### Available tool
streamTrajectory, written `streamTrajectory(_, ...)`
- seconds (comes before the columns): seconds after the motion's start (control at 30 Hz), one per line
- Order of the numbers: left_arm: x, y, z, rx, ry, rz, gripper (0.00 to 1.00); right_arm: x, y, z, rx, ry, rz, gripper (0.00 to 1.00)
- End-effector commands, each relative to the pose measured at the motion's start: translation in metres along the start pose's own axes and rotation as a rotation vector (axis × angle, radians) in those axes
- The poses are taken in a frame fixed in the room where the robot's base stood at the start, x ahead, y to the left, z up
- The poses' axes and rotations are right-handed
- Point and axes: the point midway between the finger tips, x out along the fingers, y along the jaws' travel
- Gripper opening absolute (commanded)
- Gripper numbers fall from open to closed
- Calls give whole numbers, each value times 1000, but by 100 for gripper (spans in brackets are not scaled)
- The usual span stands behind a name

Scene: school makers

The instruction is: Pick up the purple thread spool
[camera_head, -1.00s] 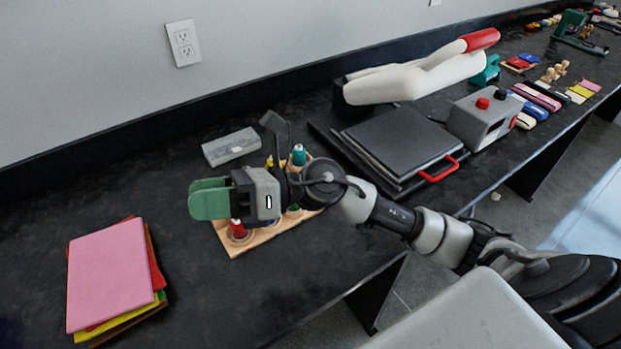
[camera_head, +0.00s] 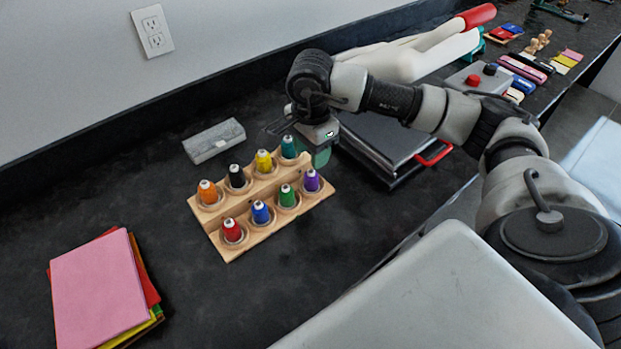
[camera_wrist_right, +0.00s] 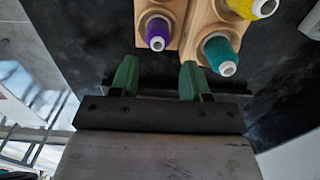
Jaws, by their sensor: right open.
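The purple thread spool (camera_head: 312,181) stands upright at the front right end of a two-row wooden spool rack (camera_head: 224,246). My right gripper (camera_head: 322,156) is above and just behind that end of the rack, apart from the purple spool. In the right wrist view the green fingers of my right gripper (camera_wrist_right: 156,75) are open and empty. There the purple spool (camera_wrist_right: 157,33) is ahead of the gap between the fingers, and the teal spool (camera_wrist_right: 218,54) is ahead of the right finger. My left gripper is not in view.
Several other spools, such as the green one (camera_head: 287,196) and the teal one (camera_head: 289,147), stand in the rack. A grey block (camera_head: 213,140) lies behind it. A heat press (camera_head: 382,140) is to the right, stacked coloured sheets (camera_head: 98,290) to the left.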

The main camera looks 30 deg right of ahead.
Motion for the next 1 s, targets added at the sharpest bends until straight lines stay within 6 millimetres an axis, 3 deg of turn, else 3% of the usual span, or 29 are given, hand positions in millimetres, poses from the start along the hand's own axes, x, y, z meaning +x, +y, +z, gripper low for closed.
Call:
streamTrajectory(0.23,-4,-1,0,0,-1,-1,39,21,2,1,-1,-2,4,47)
streamTrajectory(0.5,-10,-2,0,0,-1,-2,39,58,4,3,1,-3,1,47)
streamTrajectory(0.8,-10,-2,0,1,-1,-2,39,63,3,3,0,-3,-1,47)
streamTrajectory(1.0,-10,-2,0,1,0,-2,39,63,3,3,0,-3,-1,16)
